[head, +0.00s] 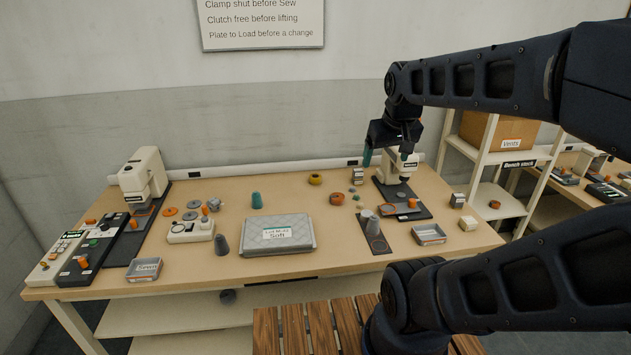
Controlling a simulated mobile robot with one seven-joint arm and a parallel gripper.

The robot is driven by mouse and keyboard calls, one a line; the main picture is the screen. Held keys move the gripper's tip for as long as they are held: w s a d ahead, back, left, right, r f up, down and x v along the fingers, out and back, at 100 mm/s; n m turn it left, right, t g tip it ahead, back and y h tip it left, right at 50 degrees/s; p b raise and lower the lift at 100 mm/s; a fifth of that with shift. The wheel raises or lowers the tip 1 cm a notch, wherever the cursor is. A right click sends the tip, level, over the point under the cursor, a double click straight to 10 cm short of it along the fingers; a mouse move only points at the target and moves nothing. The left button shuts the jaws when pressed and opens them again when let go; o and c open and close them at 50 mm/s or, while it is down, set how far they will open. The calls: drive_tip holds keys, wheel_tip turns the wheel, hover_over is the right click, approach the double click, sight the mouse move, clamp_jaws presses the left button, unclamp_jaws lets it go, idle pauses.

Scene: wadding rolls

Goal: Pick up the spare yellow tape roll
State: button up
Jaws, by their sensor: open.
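A small yellow tape roll (316,179) lies flat near the back of the wooden table, right of the table's middle. My gripper (385,156) hangs from my arm at the right, pointing down, with its teal fingertips apart and nothing seen between them. It is to the right of the yellow roll, and in the picture it overlaps a white machine (394,172) at the back. Its height above the table is hard to judge. Nothing covers the yellow roll.
An orange-brown roll (337,198) lies just in front and right of the yellow one. A small white block stack (358,176) stands to its right. A teal cone (256,200) stands to its left. A grey quilted pad (278,247) lies in front. Bare tabletop surrounds the yellow roll.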

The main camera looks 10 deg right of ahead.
drive_tip(key=w+r+n+h, duration=0.15)
drive_tip(key=w+n, duration=0.45)
drive_tip(key=w, duration=1.1)
drive_tip(key=n+h, duration=0.2)
drive_tip(key=n, duration=1.8)
hover_over(315, 176)
drive_tip(key=s+a, duration=0.3)
wheel_tip(315, 176, down, 32)
drive_tip(key=f, duration=0.1)
drive_tip(key=x, duration=0.9)
drive_tip(key=shift+s+d+f, duration=0.1)
drive_tip(key=shift+d+f, duration=0.05)
drive_tip(key=shift+f, duration=0.15)
drive_tip(key=c, duration=1.1)
